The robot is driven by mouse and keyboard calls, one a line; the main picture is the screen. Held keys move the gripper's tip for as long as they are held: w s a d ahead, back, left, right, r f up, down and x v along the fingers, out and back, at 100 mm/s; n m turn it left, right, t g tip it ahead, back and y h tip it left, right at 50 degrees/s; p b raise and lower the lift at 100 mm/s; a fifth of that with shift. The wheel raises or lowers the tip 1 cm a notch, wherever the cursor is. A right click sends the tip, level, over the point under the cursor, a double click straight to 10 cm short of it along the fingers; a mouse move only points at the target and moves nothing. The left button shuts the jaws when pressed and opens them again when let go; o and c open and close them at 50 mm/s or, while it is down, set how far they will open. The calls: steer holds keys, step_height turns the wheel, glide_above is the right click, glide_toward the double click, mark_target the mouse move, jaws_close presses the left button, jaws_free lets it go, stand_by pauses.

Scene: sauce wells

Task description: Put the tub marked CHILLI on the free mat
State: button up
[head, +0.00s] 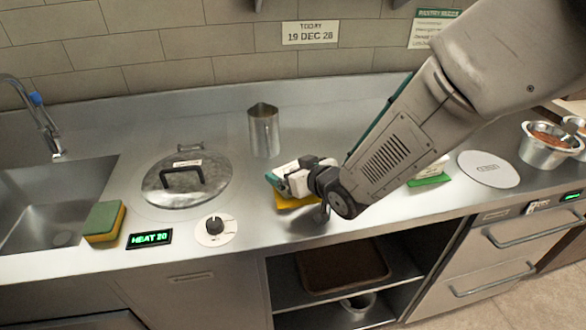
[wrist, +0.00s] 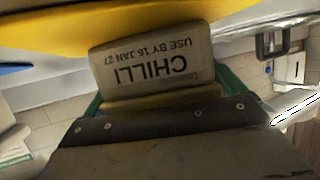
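My gripper (head: 281,181) is low over the front of the counter, right of the round dial. In the wrist view the CHILLI label (wrist: 152,62) is upside down and close up, between my green fingers, which appear closed on its block. A yellow part (head: 297,201) lies directly beneath it, and it spans the top of the wrist view (wrist: 190,18). I cannot tell whether this yellow is the tub's body or a mat under it. To the right is a green flat piece (head: 429,181) with a pale card; my arm partly covers it.
A lidded pan (head: 210,192), a steel jug (head: 264,135) and a sponge (head: 104,221) stand to the left. A white labelled disc (head: 489,170) and a pot of red sauce (head: 547,153) are at the right. The back of the counter is mostly clear.

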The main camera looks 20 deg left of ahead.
steer(key=shift+d+r, duration=0.1)
steer(key=shift+r, duration=0.15)
steer(key=v, duration=1.1)
steer(key=shift+s+d, duration=0.3)
steer(key=shift+s, duration=0.05)
